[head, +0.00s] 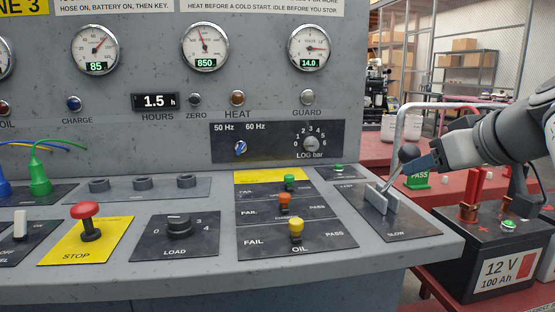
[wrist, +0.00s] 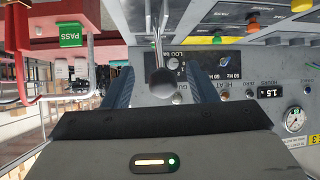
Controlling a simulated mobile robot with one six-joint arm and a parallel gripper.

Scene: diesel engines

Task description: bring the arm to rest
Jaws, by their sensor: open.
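My arm reaches in from the right in the head view. My gripper (head: 418,163) is at the black ball knob of the speed lever (head: 407,153), above the right end of the console. In the wrist view, my gripper (wrist: 160,72) has its two blue fingers spread wide, with the lever's knob (wrist: 163,82) between them. Gaps show on both sides of the knob, so the fingers look clear of it. The lever stands up from a dark slotted plate (head: 425,222) marked SLOW. My gripper holds nothing.
A pale bent rail (head: 402,118) stands close to my gripper.

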